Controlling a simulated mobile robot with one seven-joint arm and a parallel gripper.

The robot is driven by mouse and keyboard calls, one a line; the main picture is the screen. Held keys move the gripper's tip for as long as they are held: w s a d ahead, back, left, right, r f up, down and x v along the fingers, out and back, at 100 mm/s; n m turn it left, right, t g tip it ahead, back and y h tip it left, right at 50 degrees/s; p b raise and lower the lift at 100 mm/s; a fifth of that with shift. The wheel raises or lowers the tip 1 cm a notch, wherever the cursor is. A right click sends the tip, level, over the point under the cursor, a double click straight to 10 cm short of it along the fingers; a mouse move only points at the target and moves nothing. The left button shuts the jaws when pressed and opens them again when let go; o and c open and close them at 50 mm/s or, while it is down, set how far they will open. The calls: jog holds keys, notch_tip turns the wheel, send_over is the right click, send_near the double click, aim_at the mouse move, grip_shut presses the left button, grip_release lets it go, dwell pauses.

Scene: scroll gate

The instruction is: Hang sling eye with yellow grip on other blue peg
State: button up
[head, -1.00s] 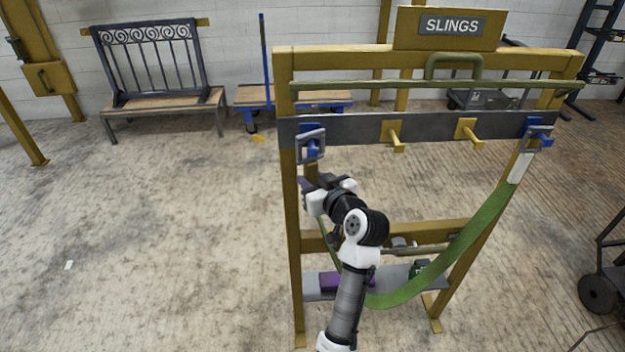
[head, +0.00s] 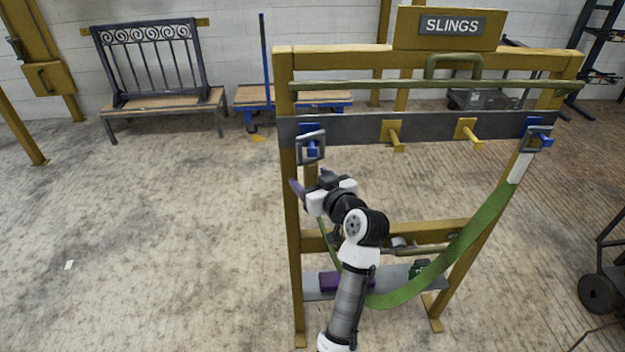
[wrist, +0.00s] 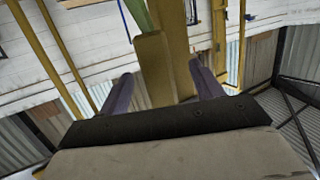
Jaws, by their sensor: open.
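The left blue peg (head: 311,131) is on the grey rail, with a square grey sling eye (head: 300,151) hanging around it, slightly tilted. The yellow grip (head: 310,173) hangs just below that eye, partly hidden by my arm. In the wrist view the yellow grip (wrist: 153,68) is between my spread fingers, with gaps on both sides. My gripper (wrist: 163,86) is open around it. The green sling (head: 478,228) sags from the right blue peg (head: 545,139), where its other eye (head: 532,146) hangs, and passes behind my arm.
Two yellow pegs (head: 396,135) (head: 467,131) stick out between the blue ones. The yellow rack frame's left post (head: 292,240) is close beside my gripper. A low shelf holds a purple item (head: 341,281).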

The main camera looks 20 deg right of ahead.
notch_tip(320, 180, down, 12)
jog(key=b, duration=0.9)
jog(key=shift+r, duration=0.25)
dwell(0.6)
jog(key=s+a+b, duration=0.1)
jog(key=s+a, duration=0.2)
jog(key=s, duration=0.7)
jog(key=shift+s, duration=0.3)
dwell(1.5)
